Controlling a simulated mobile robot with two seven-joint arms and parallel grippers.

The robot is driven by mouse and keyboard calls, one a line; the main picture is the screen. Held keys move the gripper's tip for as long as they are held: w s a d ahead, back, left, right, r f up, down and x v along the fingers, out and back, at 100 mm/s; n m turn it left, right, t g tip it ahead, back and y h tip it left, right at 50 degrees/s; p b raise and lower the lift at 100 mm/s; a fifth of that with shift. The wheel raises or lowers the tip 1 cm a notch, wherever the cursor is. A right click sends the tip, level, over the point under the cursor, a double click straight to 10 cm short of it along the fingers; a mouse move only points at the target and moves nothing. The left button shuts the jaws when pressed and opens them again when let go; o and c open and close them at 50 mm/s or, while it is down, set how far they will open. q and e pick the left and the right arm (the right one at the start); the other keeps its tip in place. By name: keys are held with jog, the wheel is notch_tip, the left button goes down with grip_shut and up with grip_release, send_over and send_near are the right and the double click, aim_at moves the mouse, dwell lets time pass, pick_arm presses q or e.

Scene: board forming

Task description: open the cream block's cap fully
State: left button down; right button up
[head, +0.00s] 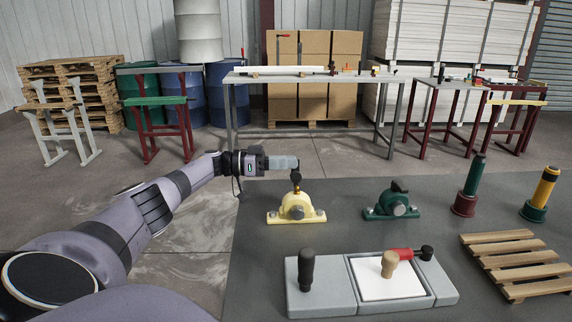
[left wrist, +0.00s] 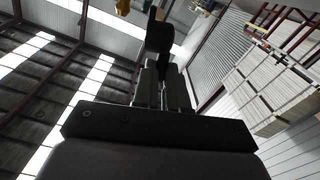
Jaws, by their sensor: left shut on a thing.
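The cream block (head: 284,212) sits on the dark grey table top, with a rounded body, a flat base and a grey round hub facing me. A dark knob (head: 296,178) on a short stem stands up from its top. My left gripper (head: 294,163) comes in level from the left, and its fingertips are shut at the top of this knob. The fingers hide part of it. In the left wrist view, a dark rounded piece (left wrist: 159,38) lies at the fingertips (left wrist: 162,82). How far the cap is turned is hard to tell. My right gripper is out of view.
A green block (head: 377,211) of like shape stands to the right. Beyond it are a green-handled post (head: 475,175) and a yellow-handled post (head: 545,187). A grey tray (head: 320,290) with handles lies in front, with a wooden pallet (head: 515,262) at right. Bare table separates them.

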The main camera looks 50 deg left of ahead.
pick_arm(q)
jog(key=shift+w+a+f+n+b, duration=0.2)
jog(key=shift+n+b, duration=0.1)
jog(key=shift+n, duration=0.2)
jog(key=shift+w+a+f+n+b, duration=0.15)
jog(key=shift+n+b, duration=0.15)
jog(key=shift+n, duration=0.2)
jog(key=c, duration=1.4)
grip_release()
jog(key=shift+c, duration=0.2)
jog(key=shift+s, duration=0.1)
jog(key=b+v, duration=0.1)
jog(key=v, duration=0.6)
jog(key=shift+s, duration=0.1)
